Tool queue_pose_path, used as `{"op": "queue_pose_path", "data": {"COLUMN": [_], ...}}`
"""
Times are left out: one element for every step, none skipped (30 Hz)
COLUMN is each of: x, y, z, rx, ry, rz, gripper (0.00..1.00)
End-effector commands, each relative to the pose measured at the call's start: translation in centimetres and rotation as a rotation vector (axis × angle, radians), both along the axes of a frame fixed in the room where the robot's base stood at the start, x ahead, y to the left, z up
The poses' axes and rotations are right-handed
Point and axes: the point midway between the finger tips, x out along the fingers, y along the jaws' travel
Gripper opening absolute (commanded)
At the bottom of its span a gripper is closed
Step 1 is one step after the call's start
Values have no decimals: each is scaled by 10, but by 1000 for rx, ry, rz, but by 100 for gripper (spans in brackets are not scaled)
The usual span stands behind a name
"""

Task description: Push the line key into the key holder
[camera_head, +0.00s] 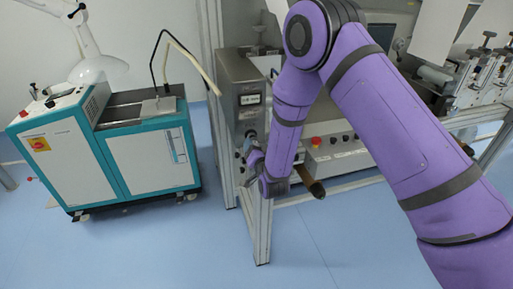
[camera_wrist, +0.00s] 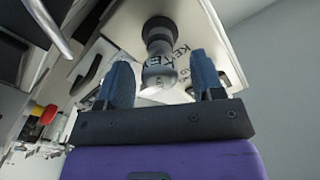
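The line key (camera_wrist: 160,72), a grey and pale piece, points out from the round black key holder (camera_wrist: 158,30) on a light panel with black lettering, in the wrist view. How deep the key sits in the holder cannot be told. My gripper (camera_wrist: 162,72) has its two blue fingers apart, one on each side of the key, with a visible gap to each. In the head view my gripper (camera_head: 249,150) is at the front of the grey control box, just below a dark round fitting; the key is too small to make out there.
The grey control box (camera_head: 239,85) stands on a metal frame post (camera_head: 262,230). A red button (camera_head: 316,141) is on the machine to the right. A dark roller end (camera_head: 317,189) sticks out near my wrist.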

Motion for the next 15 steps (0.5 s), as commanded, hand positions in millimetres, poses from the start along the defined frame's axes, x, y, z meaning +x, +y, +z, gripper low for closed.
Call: {"op": "queue_pose_path", "data": {"x": [0,0,0,0,0,-2,-3,-5,-8,-12,-16,-22,-27,-33,-40], "y": [0,0,0,0,0,0,-1,-1,-2,-3,-5,-6,-8,-9,-11], "z": [0,0,0,0,0,0,0,0,0,0,0,0,0,-1,-1], "rx": [0,0,0,0,0,0,0,0,0,0,-2,-2,-2,-2,-2], "ry": [0,0,0,0,0,1,1,1,1,1,2,2,2,3,3], "rz": [0,0,0,0,0,1,1,0,1,1,0,0,0,0,1], "gripper": [61,61,61,61,61,61,61,61,61,61,61,61,61,61,61]}}
